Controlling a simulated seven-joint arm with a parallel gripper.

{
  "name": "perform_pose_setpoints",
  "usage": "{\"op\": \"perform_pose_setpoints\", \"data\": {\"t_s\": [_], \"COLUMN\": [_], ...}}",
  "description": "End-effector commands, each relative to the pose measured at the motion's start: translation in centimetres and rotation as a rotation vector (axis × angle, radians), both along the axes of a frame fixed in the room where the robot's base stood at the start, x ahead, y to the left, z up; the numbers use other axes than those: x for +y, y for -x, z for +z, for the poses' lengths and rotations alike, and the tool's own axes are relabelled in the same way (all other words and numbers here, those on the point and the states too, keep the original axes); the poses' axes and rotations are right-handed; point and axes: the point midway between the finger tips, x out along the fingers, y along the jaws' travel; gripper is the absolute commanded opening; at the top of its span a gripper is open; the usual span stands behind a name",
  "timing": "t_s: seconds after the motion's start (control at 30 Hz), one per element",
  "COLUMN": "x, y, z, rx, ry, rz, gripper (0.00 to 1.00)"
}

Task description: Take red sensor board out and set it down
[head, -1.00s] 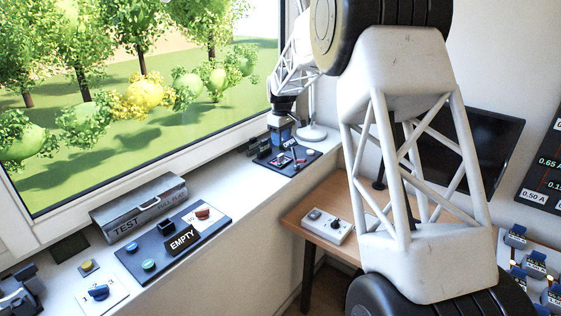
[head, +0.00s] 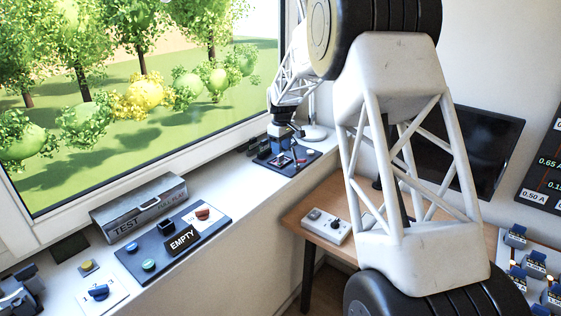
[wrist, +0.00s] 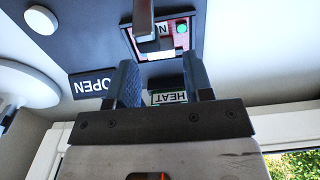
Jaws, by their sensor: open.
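My gripper (wrist: 162,66) shows in the wrist view with its two dark fingers apart and nothing seen held between them. A HEAT label (wrist: 169,97) shows between the fingers. In the head view my gripper is small and far off, over the dark panel (head: 303,165) at the sill's far end; the board is too small to make out clearly there.
In the wrist view an OPEN sign (wrist: 94,85) and a white round knob (wrist: 40,19) lie left of the fingers. In the head view a panel with an EMPTY sign (head: 182,240) and a grey TEST box (head: 140,210) occupy the nearer sill. A white lamp base (head: 316,133) stands behind.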

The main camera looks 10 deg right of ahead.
Motion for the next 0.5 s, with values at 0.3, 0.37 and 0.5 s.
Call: {"op": "perform_pose_setpoints", "data": {"t_s": [0.3, 0.37, 0.5], "x": [0.0, 0.0, 0.0], "y": [0.0, 0.0, 0.0], "z": [-3.5, -3.8, -4.1], "rx": [0.002, 0.002, 0.001], "ry": [0.001, 0.001, 0.001], "rz": [0.000, 0.000, 0.000], "gripper": [0.47, 0.47, 0.47]}}
